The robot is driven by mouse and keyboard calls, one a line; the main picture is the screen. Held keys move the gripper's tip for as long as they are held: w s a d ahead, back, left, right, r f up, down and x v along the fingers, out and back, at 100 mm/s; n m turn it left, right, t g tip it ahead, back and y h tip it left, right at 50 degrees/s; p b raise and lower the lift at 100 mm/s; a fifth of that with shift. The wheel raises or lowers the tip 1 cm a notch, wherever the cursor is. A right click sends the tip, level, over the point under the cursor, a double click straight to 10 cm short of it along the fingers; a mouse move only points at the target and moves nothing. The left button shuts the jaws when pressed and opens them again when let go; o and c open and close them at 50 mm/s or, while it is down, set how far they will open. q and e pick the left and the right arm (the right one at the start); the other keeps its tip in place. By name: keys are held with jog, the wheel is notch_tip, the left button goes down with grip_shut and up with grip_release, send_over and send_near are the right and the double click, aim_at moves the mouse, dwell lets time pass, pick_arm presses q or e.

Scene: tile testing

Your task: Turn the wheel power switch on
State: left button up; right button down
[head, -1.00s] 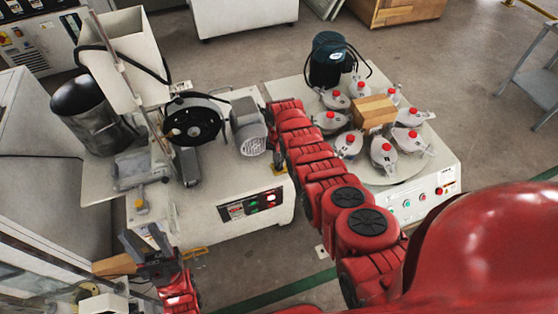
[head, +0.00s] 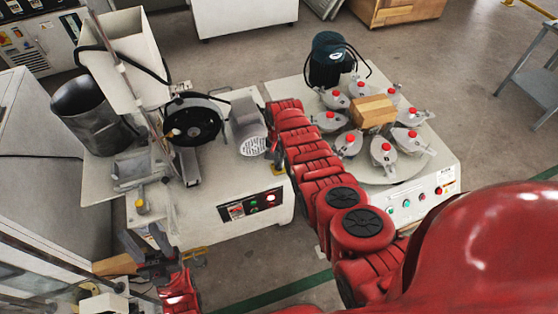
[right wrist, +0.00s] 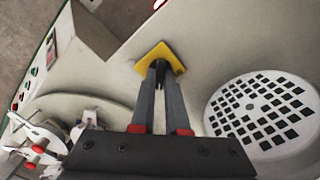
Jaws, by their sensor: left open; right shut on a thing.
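The wheel power switch is at a small yellow plate (right wrist: 163,62) on the pale machine top in the right wrist view. My right gripper (right wrist: 158,75) is shut on the switch in front of this plate, and the fingers hide most of it. In the head view, my right gripper (head: 276,154) is beside the grey motor (head: 249,128), partly hidden by my red arm. The black wheel (head: 194,121) stands left of the motor. My left gripper (head: 139,238) is open and empty at the lower left, away from the switch.
A machine with a turntable (head: 402,170) of several red-topped clamps stands on the right, with a wooden block (head: 373,111) on it. The motor's grille (right wrist: 262,108) is close right of my right gripper. A button panel (head: 250,206) is on the left machine's front.

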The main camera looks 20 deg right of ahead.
jog(key=c, duration=0.9)
grip_release()
jog(key=shift+r, duration=0.1)
jog(key=shift+r, duration=0.25)
notch_tip(320, 180, up, 17)
jog(key=p, duration=0.4)
jog(key=shift+f, duration=0.1)
